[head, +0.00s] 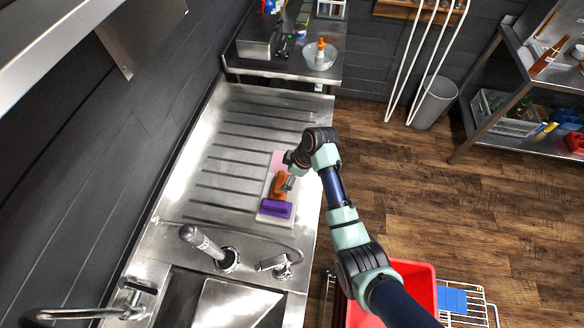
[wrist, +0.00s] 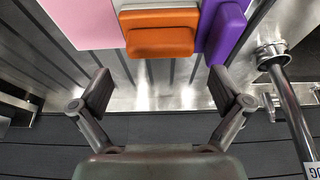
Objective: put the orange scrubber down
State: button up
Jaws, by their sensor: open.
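The orange scrubber (head: 281,184) rests beside the purple scrubber (head: 276,209) on a pale board on the ribbed steel drainboard. In the wrist view the orange scrubber (wrist: 160,40) lies beyond my open fingertips, with the purple scrubber (wrist: 224,32) to its right. My gripper (wrist: 158,90) is open and empty, its two fingers spread wide with a gap between them and the orange scrubber. In the head view my wrist partly covers the far part of the board, and the fingers are hard to make out there.
A pink sheet (wrist: 82,22) lies left of the orange scrubber. A tap (head: 207,245) and sink basin (head: 230,303) are at the near end of the drainboard. A bowl with an orange-capped bottle (head: 320,56) stands on the back counter. The left part of the drainboard (head: 225,150) is clear.

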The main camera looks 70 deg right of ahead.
jog(key=v, duration=0.6)
dwell(0.4)
